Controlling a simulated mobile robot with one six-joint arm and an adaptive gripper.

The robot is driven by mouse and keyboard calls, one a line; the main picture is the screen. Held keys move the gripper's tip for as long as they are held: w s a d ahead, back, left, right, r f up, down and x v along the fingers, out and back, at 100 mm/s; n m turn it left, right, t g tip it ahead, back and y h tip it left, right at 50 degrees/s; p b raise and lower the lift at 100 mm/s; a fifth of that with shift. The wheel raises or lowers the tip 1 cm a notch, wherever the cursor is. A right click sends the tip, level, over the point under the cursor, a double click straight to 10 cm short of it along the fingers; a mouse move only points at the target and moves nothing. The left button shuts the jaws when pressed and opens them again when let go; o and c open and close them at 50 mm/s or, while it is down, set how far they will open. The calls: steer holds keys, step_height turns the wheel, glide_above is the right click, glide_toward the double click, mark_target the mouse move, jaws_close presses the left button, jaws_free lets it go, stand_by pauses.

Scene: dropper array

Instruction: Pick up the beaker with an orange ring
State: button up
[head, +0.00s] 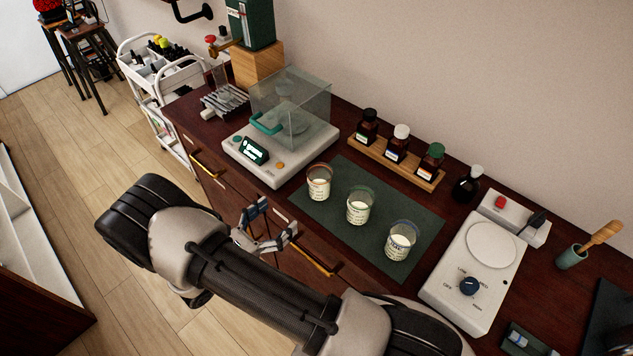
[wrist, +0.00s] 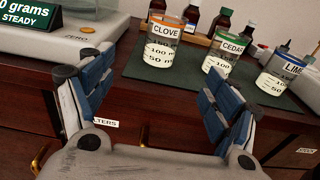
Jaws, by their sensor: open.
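The beaker with an orange ring (head: 319,184) stands upright at the left end of a dark green mat (head: 328,236) in the head view. It holds pale contents. In the wrist view the orange-ringed beaker (wrist: 161,48) is labelled CLOVE and shows between and beyond my fingers. My gripper (head: 271,224) is open and empty, in front of the counter's edge, apart from the beaker. In the wrist view both blue-padded fingers of my gripper (wrist: 158,82) are spread wide.
A green-ringed CEDAR beaker (head: 359,209) and a blue-ringed LIME beaker (head: 400,244) stand to the right on the mat. A scale (head: 276,160) with a glass cover sits left of the mat. A wooden rack (head: 378,161) of bottles is behind; a hot plate (head: 470,290) is at right.

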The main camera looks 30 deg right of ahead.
mark_target(311, 191)
steer(key=b+x, duration=0.1)
steer(key=x, duration=0.9)
steer(key=d, duration=0.2)
steer(key=w+d+f, duration=0.1)
steer(key=d, duration=0.1)
steer(key=shift+f+b, duration=0.1)
steer(key=shift+b, duration=0.3)
steer(key=shift+w+d, duration=0.15)
steer(key=shift+d, duration=0.3)
steer(key=shift+c, duration=0.5)
steer(key=c, duration=1.3)
steer(key=shift+c, duration=0.4)
